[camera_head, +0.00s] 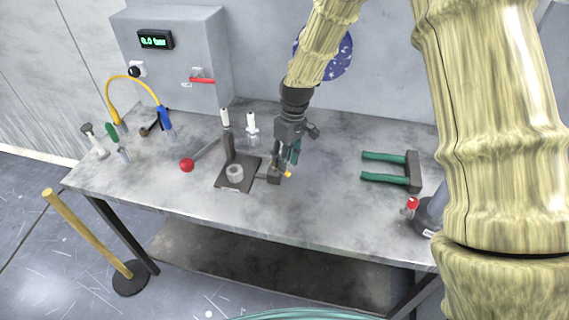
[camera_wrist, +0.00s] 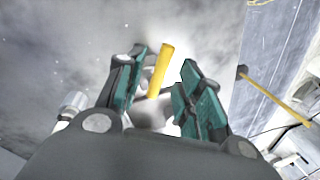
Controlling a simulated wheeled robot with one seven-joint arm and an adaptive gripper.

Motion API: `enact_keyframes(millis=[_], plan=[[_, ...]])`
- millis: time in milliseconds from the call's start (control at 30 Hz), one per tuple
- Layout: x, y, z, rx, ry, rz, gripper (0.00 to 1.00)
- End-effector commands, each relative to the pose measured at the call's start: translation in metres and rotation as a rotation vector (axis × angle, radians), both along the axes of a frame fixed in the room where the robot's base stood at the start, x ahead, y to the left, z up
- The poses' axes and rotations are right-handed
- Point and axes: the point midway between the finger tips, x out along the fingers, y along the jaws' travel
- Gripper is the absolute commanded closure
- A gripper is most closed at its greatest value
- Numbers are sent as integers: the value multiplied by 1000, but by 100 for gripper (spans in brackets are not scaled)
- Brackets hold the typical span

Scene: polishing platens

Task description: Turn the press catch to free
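The small press (camera_head: 236,178) stands on the bench with a dark base plate, an upright post and a lever ending in a red ball (camera_head: 187,165). A yellow catch (camera_head: 287,174) shows at the right of the press, beside a dark block. My gripper (camera_head: 290,160) is over it, pointing down. In the wrist view the yellow catch (camera_wrist: 161,69) is a bar between the teal fingers of my gripper (camera_wrist: 162,85), nearer the left finger. The fingers are apart, with a visible gap at the right finger. Contact with the left finger cannot be told.
A green two-pronged holder (camera_head: 413,170) lies at the right, with a dark red-topped vessel (camera_head: 428,214) before it. White-capped bottles (camera_head: 252,125) stand behind the press. A grey cabinet (camera_head: 180,60) with a red handle stands behind.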

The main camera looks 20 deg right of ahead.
Motion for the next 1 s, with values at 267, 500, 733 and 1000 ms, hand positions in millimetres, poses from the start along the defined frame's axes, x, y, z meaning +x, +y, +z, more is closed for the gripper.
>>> enact_keyframes(millis=[267, 500, 733, 1000], plan=[[6, -10, 51, 1, -2, -3, 64], [9, -16, 84, 0, -1, -2, 64], [10, -18, 95, 1, 1, -2, 64], [10, -18, 95, 1, 1, -2, 64]])
